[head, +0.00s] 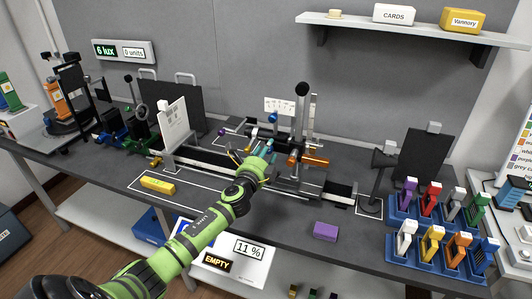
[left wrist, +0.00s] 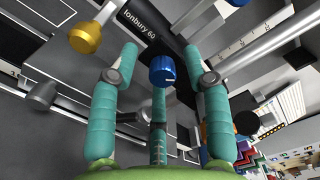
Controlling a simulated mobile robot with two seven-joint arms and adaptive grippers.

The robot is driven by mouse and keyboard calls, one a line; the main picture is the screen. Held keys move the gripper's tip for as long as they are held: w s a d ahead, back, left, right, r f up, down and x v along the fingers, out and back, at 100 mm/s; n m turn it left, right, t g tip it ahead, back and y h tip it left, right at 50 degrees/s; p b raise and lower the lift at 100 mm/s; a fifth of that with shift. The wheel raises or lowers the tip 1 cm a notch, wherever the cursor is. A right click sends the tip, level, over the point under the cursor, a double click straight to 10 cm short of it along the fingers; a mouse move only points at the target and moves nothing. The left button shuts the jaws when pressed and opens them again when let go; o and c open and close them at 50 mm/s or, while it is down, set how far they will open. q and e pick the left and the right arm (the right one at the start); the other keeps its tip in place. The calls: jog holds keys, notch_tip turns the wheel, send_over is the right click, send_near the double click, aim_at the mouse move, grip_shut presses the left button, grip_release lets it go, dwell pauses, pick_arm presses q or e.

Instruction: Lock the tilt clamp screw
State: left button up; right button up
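A blue knob (left wrist: 162,70) with a pale mark shows between the fingers of my left gripper (left wrist: 161,55) in the left wrist view. The fingers are spread, with visible gaps around the knob; I cannot tell how far beyond the tips it sits. A gold knob (left wrist: 85,38) is at the upper left there. In the head view my left gripper (head: 254,160) reaches the rail assembly at the middle of the bench. A blue knob (head: 272,117) and an orange cylinder (head: 315,160) show beyond it. No label marks the tilt clamp screw. My right gripper is not in view.
A rail (head: 215,160) runs along the bench with a white card (head: 173,127) upright at its left. A yellow block (head: 158,185) and a purple block (head: 325,231) lie in front. Blue trays (head: 405,255) with coloured pieces stand at the right. A black lamp (head: 378,185) is nearby.

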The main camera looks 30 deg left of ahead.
pick_arm(q)
jog(key=v, duration=1.2)
